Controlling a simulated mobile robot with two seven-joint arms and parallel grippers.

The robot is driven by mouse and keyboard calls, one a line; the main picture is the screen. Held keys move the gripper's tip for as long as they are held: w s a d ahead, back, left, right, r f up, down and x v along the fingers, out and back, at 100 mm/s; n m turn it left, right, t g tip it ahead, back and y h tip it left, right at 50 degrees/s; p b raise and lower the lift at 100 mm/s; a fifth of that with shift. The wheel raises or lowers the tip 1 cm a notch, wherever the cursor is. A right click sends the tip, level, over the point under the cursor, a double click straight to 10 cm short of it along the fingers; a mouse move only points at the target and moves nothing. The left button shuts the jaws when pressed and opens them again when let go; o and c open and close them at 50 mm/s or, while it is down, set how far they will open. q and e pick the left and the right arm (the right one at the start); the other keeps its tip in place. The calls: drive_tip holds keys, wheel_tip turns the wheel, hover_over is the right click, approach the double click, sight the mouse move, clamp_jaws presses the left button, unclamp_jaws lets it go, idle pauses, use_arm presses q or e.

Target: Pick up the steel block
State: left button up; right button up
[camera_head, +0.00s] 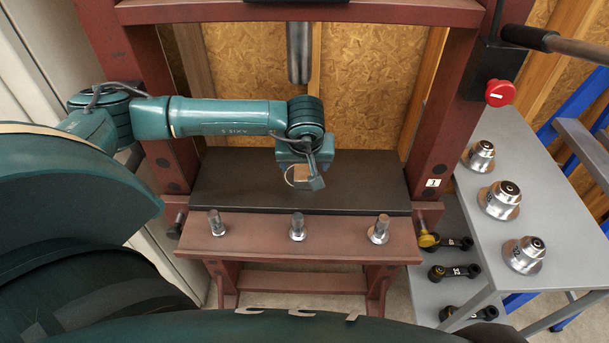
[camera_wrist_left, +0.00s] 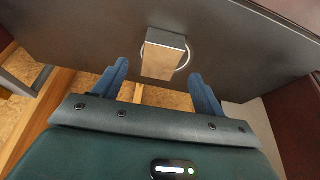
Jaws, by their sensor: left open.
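The steel block (camera_head: 301,174) sits on the black press bed (camera_head: 232,185), partly hidden by my wrist in the head view. In the left wrist view the block (camera_wrist_left: 163,57) has a grey edge and a tan face, with a thin curved ring around or behind it. My left gripper (camera_head: 303,166) is over the bed at the block. In the wrist view its blue fingers (camera_wrist_left: 159,70) are apart, one on each side, with visible gaps to the block. Contact is not visible. My right gripper is not in view.
The red press frame (camera_head: 440,110) has uprights on both sides, and a steel ram (camera_head: 299,52) hangs above the bed. Several bolts stand on the front ledge (camera_head: 262,243). A grey table (camera_head: 470,215) at right holds round metal parts. A red button (camera_head: 499,93) is on the right upright.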

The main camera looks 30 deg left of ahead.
sight(304, 171)
use_arm(q)
drive_tip(key=b+x, duration=0.2)
drive_tip(key=x, duration=0.2)
drive_tip(key=shift+s, duration=0.1)
drive_tip(key=shift+c, duration=0.3)
clamp_jaws()
drive_tip(key=shift+r, duration=0.15)
